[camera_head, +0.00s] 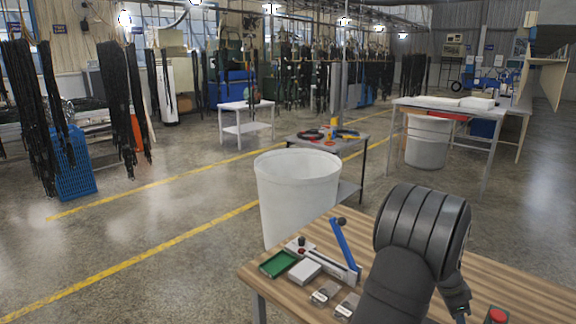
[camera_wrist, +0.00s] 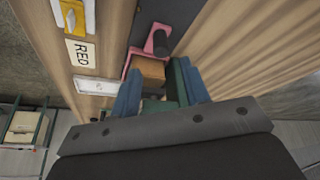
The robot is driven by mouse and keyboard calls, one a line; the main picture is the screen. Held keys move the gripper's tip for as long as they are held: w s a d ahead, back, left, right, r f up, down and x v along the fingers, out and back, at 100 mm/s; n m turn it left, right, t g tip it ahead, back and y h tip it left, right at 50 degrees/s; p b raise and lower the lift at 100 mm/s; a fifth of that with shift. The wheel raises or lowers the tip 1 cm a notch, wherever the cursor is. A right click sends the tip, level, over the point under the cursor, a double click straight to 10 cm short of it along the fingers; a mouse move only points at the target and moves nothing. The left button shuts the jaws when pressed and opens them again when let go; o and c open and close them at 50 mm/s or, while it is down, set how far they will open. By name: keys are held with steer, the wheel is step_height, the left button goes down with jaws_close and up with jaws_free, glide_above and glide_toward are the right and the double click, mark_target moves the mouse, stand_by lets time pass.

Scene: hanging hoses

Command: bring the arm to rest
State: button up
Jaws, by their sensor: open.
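My gripper (camera_wrist: 160,72) shows in the wrist view with its two blue fingers apart. A brown block (camera_wrist: 148,69) and part of a pink bracket (camera_wrist: 134,60) show between and beyond the fingers. I cannot tell whether the fingers touch them. Something dark green lies by the right finger. In the head view my dark arm rises at the right over the wooden bench (camera_head: 515,285). The gripper is mostly hidden there behind or below the arm.
The bench holds a green tray (camera_head: 278,263), a white box (camera_head: 305,271), a blue-handled lever tool (camera_head: 344,244) and a red button (camera_head: 496,316). A white bin (camera_head: 297,195) stands behind it. Open floor lies left.

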steer(key=x, duration=0.6)
steer(key=shift+d+f, duration=0.1)
steer(key=shift+f, duration=0.25)
steer(key=shift+w+a, duration=0.3)
steer(key=shift+r, duration=0.1)
